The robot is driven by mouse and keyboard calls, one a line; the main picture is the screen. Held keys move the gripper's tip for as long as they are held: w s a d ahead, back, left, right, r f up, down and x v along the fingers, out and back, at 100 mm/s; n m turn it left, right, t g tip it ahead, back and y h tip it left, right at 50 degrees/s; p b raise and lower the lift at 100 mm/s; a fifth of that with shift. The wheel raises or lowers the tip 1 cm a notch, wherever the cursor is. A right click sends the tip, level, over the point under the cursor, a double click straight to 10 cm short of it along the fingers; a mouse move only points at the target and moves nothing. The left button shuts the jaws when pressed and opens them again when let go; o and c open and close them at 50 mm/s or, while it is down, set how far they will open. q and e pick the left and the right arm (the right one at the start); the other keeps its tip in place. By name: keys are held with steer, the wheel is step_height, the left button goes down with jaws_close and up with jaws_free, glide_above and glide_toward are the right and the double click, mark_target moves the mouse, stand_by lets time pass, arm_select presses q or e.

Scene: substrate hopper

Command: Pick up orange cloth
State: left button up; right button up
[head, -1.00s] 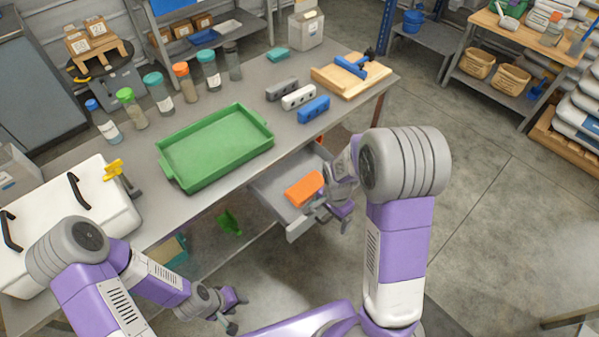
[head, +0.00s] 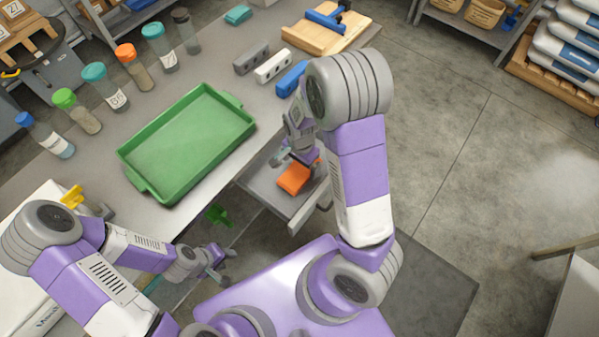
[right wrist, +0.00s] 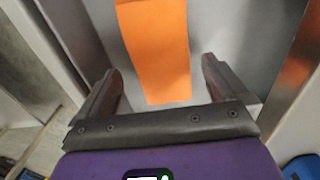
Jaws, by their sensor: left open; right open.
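The orange cloth (head: 295,178) lies folded in the open grey drawer (head: 264,183) under the table. In the right wrist view the cloth (right wrist: 155,55) is a flat orange strip on the drawer floor, ahead of and between my fingers. My right gripper (head: 296,158) is open above the drawer, just behind the cloth in the head view; its two fingers also show in the right wrist view (right wrist: 160,88). Nothing is in its jaws. My left gripper (head: 224,268) is open and empty, low at the table's front, away from the drawer.
A green tray (head: 190,143) stands on the table above the drawer. Grey, white and blue blocks (head: 272,67) and a wooden board (head: 325,32) sit farther right. Several capped jars line the back. Drawer walls are close around my right gripper.

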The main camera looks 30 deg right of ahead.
mark_target(300, 172)
step_height(300, 172, down, 3)
steer(key=shift+r+b, duration=0.1)
steer(key=shift+b, duration=0.3)
steer(key=shift+c, duration=0.3)
steer(key=c, duration=1)
steer(key=shift+r, duration=0.15)
